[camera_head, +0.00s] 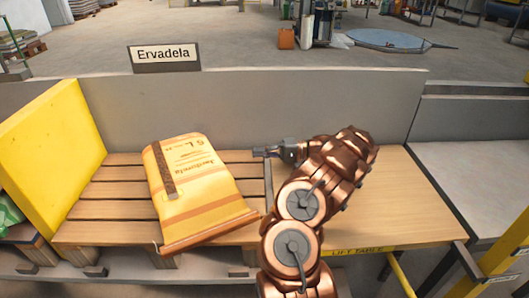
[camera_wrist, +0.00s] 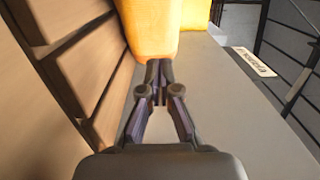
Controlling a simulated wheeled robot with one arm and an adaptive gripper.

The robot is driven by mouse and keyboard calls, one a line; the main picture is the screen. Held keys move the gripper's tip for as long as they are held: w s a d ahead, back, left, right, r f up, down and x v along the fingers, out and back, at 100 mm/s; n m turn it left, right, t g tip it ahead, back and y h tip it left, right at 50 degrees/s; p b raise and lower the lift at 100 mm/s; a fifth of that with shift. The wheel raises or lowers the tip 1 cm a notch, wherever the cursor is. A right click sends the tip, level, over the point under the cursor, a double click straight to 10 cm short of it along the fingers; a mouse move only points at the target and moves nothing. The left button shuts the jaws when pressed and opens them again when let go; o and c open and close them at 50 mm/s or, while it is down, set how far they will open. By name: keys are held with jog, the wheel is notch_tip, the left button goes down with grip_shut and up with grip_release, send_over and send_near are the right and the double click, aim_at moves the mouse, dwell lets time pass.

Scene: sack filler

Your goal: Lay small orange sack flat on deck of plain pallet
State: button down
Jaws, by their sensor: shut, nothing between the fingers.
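The small orange sack (camera_head: 205,185) lies face up on the slatted deck of the plain pallet (camera_head: 110,190). It is turned slightly, and its near end reaches the pallet's front edge. My gripper (camera_head: 259,151) is shut and empty, to the right of the sack's far half, pointing left. In the wrist view my gripper's fingertips (camera_wrist: 159,66) meet just below the orange sack (camera_wrist: 150,28); I cannot tell whether they touch it. The pallet's slats (camera_wrist: 75,65) run along the left of that view.
A yellow panel (camera_head: 55,135) stands at the pallet's left end. A low grey wall (camera_head: 300,100) with an "Ervadela" sign (camera_head: 164,56) runs behind. The wooden lift table (camera_head: 395,200) at right is clear apart from my arm above it. Bare slats show left of the sack.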

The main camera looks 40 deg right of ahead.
jog(key=b+x, duration=0.1)
jog(key=x, duration=0.6)
jog(key=shift+a, duration=0.15)
jog(key=shift+s+a+b, duration=0.15)
jog(key=shift+a+b, duration=0.05)
jog(key=shift+a, duration=0.7)
jog(key=shift+s+a+b, duration=0.2)
jog(key=shift+a, duration=0.7)
jog(key=shift+a, duration=0.15)
jog(key=shift+s+a+b, duration=0.1)
jog(key=shift+a+b, duration=0.25)
jog(key=shift+a, duration=0.5)
jog(key=shift+d, duration=0.1)
